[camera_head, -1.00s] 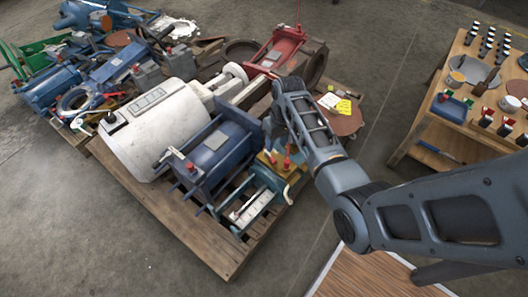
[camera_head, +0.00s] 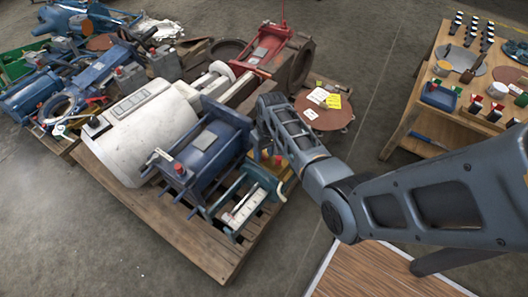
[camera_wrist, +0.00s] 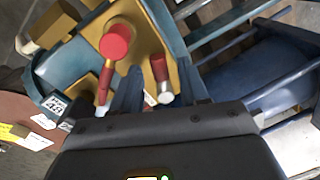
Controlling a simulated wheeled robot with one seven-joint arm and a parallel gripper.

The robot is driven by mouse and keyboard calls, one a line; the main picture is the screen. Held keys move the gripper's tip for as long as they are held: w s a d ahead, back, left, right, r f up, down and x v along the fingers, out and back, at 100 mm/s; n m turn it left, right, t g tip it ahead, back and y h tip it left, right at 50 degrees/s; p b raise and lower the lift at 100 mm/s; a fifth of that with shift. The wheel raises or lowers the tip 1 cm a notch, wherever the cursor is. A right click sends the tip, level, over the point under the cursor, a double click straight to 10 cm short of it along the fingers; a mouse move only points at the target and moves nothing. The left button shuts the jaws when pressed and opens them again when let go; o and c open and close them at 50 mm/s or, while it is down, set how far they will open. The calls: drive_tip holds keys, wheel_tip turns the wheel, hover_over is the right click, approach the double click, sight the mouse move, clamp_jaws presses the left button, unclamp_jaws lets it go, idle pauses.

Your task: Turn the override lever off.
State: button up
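In the wrist view, a yellow plate (camera_wrist: 130,45) on a teal machine carries a round red knob (camera_wrist: 116,41) and two short levers with red sleeves and pale ends. One lever (camera_wrist: 161,80) stands right of the knob, the other (camera_wrist: 104,85) left of it. No readable label tells which is the override lever. My gripper (camera_wrist: 160,92) has its dark fingers apart, one on each side of the right lever; contact is not visible. In the head view, the yellow plate (camera_head: 264,160) is partly hidden by my wrist, and the fingers are hard to make out.
The teal machine (camera_head: 242,205) sits on a wooden pallet (camera_head: 200,245) beside a blue machine (camera_head: 205,150) and a white cylinder (camera_head: 140,125). A round brown plate with tags (camera_head: 325,118) lies behind my wrist. A wooden table (camera_head: 400,125) stands right. Floor is clear at lower left.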

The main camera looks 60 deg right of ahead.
clamp_jaws()
